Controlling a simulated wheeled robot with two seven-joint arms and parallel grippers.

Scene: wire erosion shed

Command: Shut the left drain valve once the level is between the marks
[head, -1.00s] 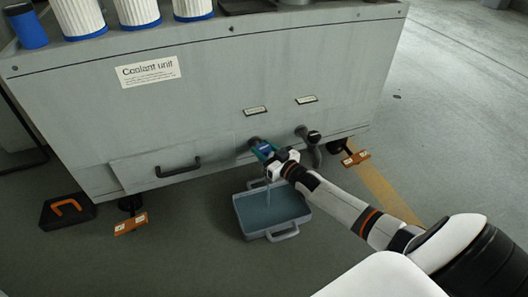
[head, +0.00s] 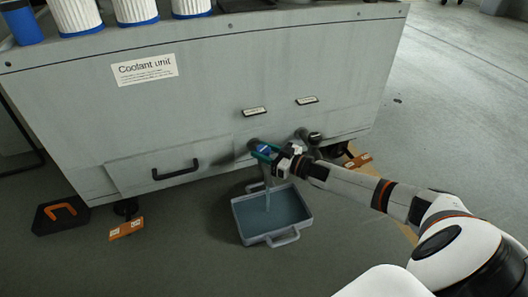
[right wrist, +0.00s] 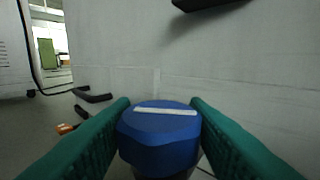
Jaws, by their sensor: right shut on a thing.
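The left drain valve, low on the front of the coolant unit (head: 200,100), has a blue knob (right wrist: 158,140) with a white line across its top. My right gripper (head: 266,152) is shut on this knob; in the right wrist view its teal fingers (right wrist: 160,112) press both sides. A thin stream of liquid (head: 267,190) falls from under the valve into the grey drain tray (head: 271,239), which holds bluish liquid. Level marks are not readable in these views. My left gripper is out of view.
A second drain outlet with a dark knob (head: 314,138) is just right of the gripped valve. A drawer handle (head: 176,170) sticks out at the left.

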